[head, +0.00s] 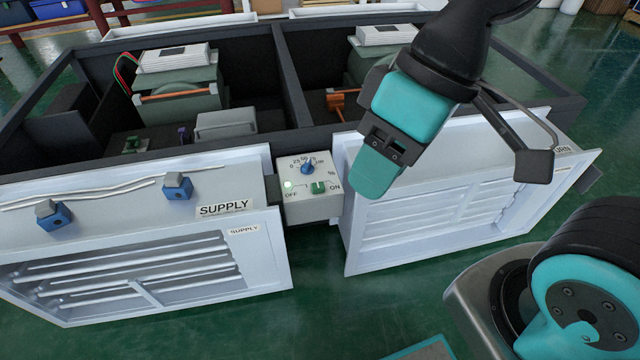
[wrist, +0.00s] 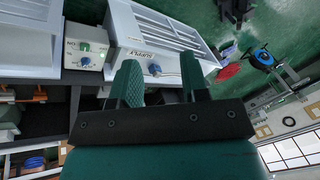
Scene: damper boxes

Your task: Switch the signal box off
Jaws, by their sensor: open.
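The signal box (head: 306,207) is a small pale box between the two white damper frames. Its top has a blue dial (head: 307,168), a green switch (head: 318,187) between the OFF and ON labels, and a bright green lamp (head: 288,184). The switch's exact tilt is too small to tell. My gripper (head: 376,172) is to the right of the box in the head view, above the right damper, apart from the box. In the wrist view its two teal fingers (wrist: 163,78) are spread with nothing between them. The signal box (wrist: 87,50) shows there at upper left, beyond the fingers.
The SUPPLY damper (head: 265,240) with blue clips stands left of the box. The right damper (head: 350,258) stands to its right. Behind is a dark open frame (head: 310,137) holding motor units. Green floor is free in front.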

